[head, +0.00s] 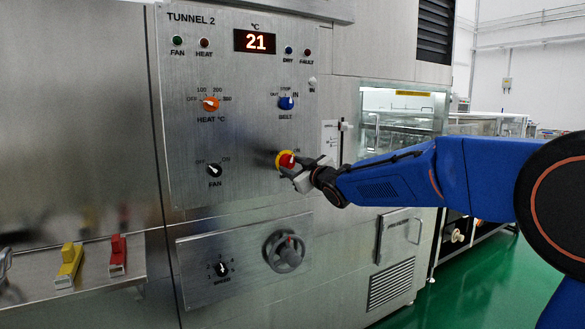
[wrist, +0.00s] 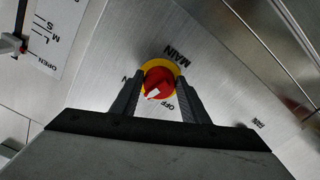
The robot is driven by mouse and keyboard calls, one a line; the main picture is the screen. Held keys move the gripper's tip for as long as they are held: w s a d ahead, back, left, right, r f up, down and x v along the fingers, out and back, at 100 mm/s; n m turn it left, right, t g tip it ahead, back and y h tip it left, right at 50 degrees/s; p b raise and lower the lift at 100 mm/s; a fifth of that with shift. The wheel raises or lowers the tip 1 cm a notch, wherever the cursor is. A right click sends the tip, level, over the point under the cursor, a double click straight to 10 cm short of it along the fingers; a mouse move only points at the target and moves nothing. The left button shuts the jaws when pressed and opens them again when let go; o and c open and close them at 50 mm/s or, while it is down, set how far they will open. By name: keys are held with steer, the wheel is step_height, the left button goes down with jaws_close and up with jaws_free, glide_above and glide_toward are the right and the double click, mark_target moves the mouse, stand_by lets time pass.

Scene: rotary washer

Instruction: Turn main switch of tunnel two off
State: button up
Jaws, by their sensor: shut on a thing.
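The main switch (head: 286,161) of tunnel two is a red rotary knob on a yellow ring, low at the right of the TUNNEL 2 panel (head: 240,60). In the wrist view the red knob (wrist: 157,84) has a white pointer mark and the labels MAIN and OFF beside it. The pointer's exact setting is hard to tell. My gripper (wrist: 159,92) has one finger on each side of the knob and is shut on it. In the head view my gripper (head: 296,168) reaches in from the right and partly covers the switch and its labels.
On the same panel are the orange heat knob (head: 211,104), blue belt knob (head: 286,103) and black fan knob (head: 214,170). Below are a speed knob (head: 222,269) and a handwheel (head: 284,251). A lever slider (head: 345,126) stands right of the switch, above my arm.

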steer(key=n, duration=0.6)
steer(key=shift+d+r, duration=0.15)
steer(key=n, duration=0.6)
steer(key=shift+w+r+n, duration=0.1)
steer(key=shift+r+n, duration=0.1)
steer(key=shift+n, duration=0.1)
steer(key=o, duration=1)
steer(key=shift+o, duration=0.2)
steer(key=shift+d, duration=0.1)
steer(key=v, duration=1.7)
steer(key=shift+d, duration=0.15)
